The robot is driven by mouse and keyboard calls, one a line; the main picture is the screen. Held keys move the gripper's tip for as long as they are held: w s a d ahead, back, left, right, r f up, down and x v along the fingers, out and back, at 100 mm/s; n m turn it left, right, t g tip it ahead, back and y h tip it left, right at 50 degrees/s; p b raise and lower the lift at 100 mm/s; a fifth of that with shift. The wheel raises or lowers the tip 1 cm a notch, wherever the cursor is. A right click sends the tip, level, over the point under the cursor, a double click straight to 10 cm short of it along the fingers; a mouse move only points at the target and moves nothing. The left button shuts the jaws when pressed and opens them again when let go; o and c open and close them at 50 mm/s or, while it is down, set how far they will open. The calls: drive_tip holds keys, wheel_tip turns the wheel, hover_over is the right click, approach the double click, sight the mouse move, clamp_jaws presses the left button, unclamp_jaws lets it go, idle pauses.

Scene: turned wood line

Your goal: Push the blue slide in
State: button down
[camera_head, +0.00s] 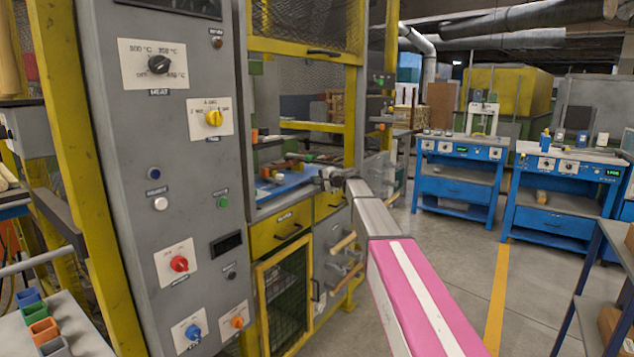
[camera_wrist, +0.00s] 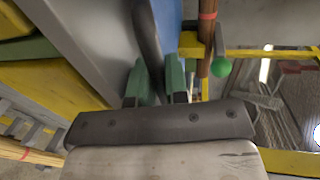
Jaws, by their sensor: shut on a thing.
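The blue slide (camera_head: 283,188) is a flat blue plate in the opening of the yellow-framed machine, with small pieces on it. A blue strip, which looks like the same slide (camera_wrist: 168,28), shows at the top of the wrist view. My gripper (camera_head: 322,177) is at the slide's right front side. In the wrist view my gripper (camera_wrist: 155,82) has its green-padded fingers shut on a dark curved handle (camera_wrist: 147,35) that runs beside the blue strip. Where the handle joins the slide is hidden.
A grey control cabinet (camera_head: 205,275) with knobs stands left of the opening. Yellow drawers (camera_head: 278,234) sit below the slide. A wooden rod (camera_wrist: 206,45) and a green ball (camera_wrist: 221,67) are close right of my fingers. Open floor (camera_head: 450,240) lies to the right.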

drive_tip(key=c, duration=1.1)
unclamp_jaws()
drive_tip(key=shift+c, duration=0.2)
drive_tip(key=f+v, duration=0.2)
drive_tip(key=v, duration=1.3)
drive_tip(key=f+v, duration=0.2)
drive_tip(key=v, duration=1.3)
drive_tip(key=shift+s+d+f, duration=0.15)
drive_tip(key=shift+s+d, duration=0.15)
drive_tip(key=shift+d, duration=0.2)
drive_tip(key=shift+c, duration=0.3)
